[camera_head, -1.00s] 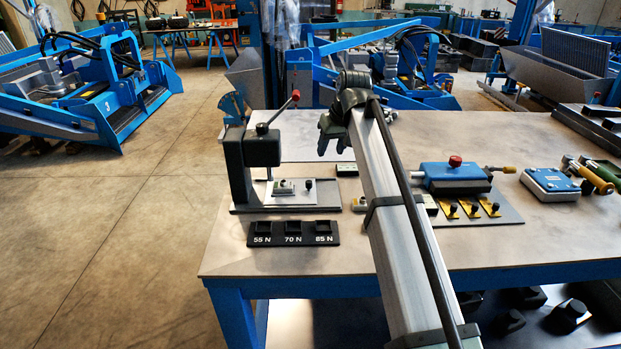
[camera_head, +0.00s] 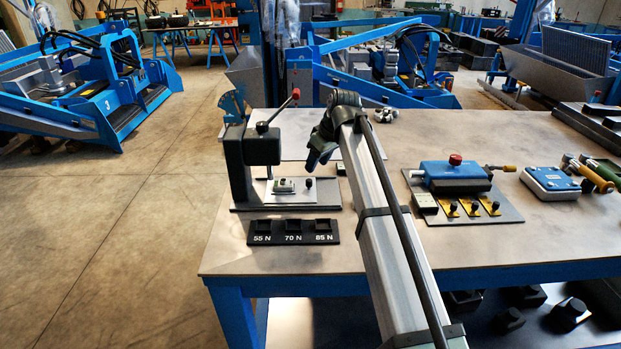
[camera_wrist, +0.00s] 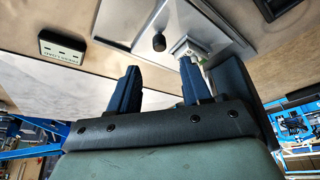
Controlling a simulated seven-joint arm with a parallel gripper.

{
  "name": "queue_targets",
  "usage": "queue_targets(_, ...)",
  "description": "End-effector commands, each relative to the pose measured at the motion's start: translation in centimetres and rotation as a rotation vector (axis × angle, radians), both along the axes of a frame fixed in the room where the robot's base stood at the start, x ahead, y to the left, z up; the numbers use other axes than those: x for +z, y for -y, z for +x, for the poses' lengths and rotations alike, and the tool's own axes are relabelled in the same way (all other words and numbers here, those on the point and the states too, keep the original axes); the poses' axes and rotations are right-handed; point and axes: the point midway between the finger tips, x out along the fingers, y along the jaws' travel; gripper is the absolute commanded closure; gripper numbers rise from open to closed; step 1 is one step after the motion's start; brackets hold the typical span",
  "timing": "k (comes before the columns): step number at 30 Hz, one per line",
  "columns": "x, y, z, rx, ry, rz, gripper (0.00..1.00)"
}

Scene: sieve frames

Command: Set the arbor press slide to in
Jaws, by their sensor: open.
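The arbor press (camera_head: 262,150) stands at the left of the table, dark grey with a red-tipped lever. Its slide (camera_head: 290,190) is a pale plate at the base with a small black knob (camera_head: 308,182) on its right part and a small block (camera_head: 284,186) on it. My gripper (camera_head: 316,160) is just right of and above the slide. In the wrist view my gripper (camera_wrist: 160,85) has its two blue fingers apart with nothing between them.
A black strip labelled 55 N, 70 N and 85 N (camera_head: 293,232) lies in front of the press. A blue fixture (camera_head: 455,177) with yellow tabs stands to the right. The table front is clear.

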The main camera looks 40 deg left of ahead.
Motion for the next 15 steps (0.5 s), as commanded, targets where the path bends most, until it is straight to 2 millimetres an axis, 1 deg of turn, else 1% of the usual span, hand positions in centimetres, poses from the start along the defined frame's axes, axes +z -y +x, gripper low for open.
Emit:
queue_targets(1,-0.9,-0.4,0.0,0.000,-0.001,-0.001,0.52)
queue_targets(3,-2.1,-0.8,0.0,-0.001,-0.001,-0.001,0.52)
queue_targets(9,-4.9,-2.0,0.0,-0.001,0.000,-0.001,0.52)
queue_targets(15,-6.7,-2.8,0.0,-0.001,0.000,0.000,0.52)
